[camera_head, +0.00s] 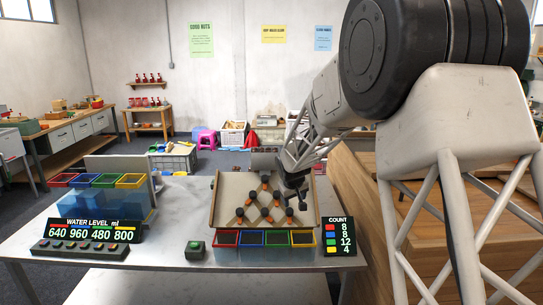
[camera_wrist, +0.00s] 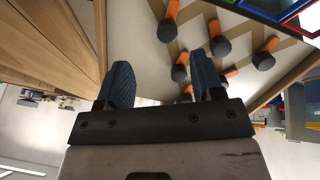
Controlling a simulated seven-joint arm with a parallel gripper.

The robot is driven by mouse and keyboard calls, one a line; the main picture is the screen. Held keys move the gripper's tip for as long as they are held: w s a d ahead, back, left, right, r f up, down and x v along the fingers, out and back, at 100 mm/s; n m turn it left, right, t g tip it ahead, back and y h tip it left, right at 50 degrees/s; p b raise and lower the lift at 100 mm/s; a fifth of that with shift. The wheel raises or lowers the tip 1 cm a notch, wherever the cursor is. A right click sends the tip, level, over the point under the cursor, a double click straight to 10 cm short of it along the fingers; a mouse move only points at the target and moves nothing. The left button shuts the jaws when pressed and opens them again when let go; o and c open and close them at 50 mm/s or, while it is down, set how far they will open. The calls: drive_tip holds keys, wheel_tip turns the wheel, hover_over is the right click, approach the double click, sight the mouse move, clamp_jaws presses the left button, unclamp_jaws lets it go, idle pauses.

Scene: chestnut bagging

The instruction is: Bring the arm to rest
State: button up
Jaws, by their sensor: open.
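My gripper (camera_head: 302,201) hangs over the right side of a tilted beige sorting board (camera_head: 228,190) on the table. In the wrist view my gripper (camera_wrist: 165,82) shows two blue ribbed fingers spread apart with nothing between them; the board (camera_wrist: 140,40) lies beyond them. The board carries several black-capped pegs with orange parts (camera_head: 265,212). Part of the board is hidden behind my gripper and arm.
Four colored-rim bins (camera_head: 250,240) stand at the board's front, beside a count display (camera_head: 338,236). Water tanks (camera_head: 105,200), a level display (camera_head: 95,230), a button strip (camera_head: 80,249) and a green button (camera_head: 196,249) stand left. A wooden structure (camera_head: 355,220) rises at right. The table's middle is clear.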

drive_tip(key=s+d+r+m, duration=0.15)
drive_tip(key=s+r, duration=0.25)
drive_tip(key=s, duration=0.5)
drive_tip(key=s+d+r+g, duration=0.1)
drive_tip(key=s+d+r, duration=0.3)
drive_tip(key=s, duration=0.6)
drive_tip(key=s+d+r+m, duration=0.1)
drive_tip(key=s+d+r, duration=0.1)
drive_tip(key=s+r, duration=0.5)
drive_tip(key=s+d+f+m, duration=0.1)
drive_tip(key=s, duration=1.4)
drive_tip(key=s+d+f+m+g, duration=0.1)
drive_tip(key=s+f, duration=0.1)
drive_tip(key=s, duration=1.3)
drive_tip(key=shift+s+f+y, duration=0.2)
drive_tip(key=shift+f+y, duration=0.1)
drive_tip(key=shift+y, duration=0.1)
drive_tip(key=shift+d+m, duration=0.1)
drive_tip(key=shift+m, duration=0.15)
